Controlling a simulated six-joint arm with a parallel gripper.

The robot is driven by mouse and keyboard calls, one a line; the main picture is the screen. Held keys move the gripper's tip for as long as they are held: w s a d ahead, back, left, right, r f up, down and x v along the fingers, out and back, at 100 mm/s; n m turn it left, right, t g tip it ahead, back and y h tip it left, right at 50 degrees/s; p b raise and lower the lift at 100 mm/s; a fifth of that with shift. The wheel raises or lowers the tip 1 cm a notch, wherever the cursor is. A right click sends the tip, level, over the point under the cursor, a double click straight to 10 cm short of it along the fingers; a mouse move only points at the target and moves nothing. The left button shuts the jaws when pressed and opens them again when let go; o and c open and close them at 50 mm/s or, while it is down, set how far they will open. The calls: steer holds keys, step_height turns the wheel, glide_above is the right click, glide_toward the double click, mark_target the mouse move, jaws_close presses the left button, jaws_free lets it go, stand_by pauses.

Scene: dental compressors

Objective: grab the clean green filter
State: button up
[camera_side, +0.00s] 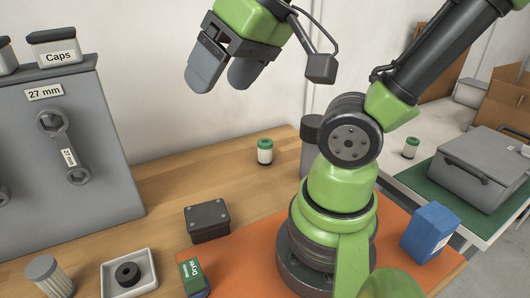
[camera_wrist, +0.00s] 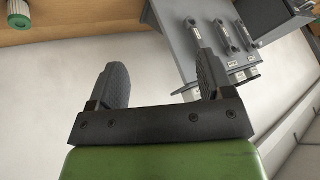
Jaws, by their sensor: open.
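A small white filter with a green cap (camera_side: 265,151) stands upright on the wooden bench near the wall in the side view. How clean each is does not show clearly. My gripper (camera_side: 226,76) is open and empty, raised well above the bench, up and left of the nearer filter. Its spread fingers (camera_wrist: 162,76) have nothing between them in the wrist view.
A grey tool board (camera_side: 65,150) with wrenches stands at left. A grey-capped filter (camera_side: 48,275), a tray (camera_side: 108,285) with a black ring, a black box (camera_side: 207,220), a green box (camera_side: 193,277) and a blue box (camera_side: 430,232) occupy the front. Bench around the nearer filter is clear.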

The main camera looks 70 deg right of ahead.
steer(key=w+d+f+n+g+h, duration=0.25)
steer(key=w+d, duration=0.35)
steer(key=d, duration=0.3)
steer(key=n+g+y, duration=0.1)
steer(key=n+g, duration=0.3)
steer(key=n, duration=0.3)
glide_above(265, 142)
steer(key=f, duration=1.6)
steer(key=shift+a+f, duration=0.1)
steer(key=shift+a, duration=0.15)
steer(key=shift+n, duration=0.25)
steer(key=f, duration=0.5)
steer(key=shift+s+d+f, duration=0.15)
steer(key=shift+s+d, duration=0.05)
steer(key=shift+d, duration=0.05)
steer(key=shift+w+d+f, duration=0.1)
steer(key=shift+f, duration=1.3)
steer(key=shift+w+f, duration=0.1)
steer(key=shift+f, duration=1.25)
steer(key=c, duration=1)
steer(key=shift+r, duration=0.15)
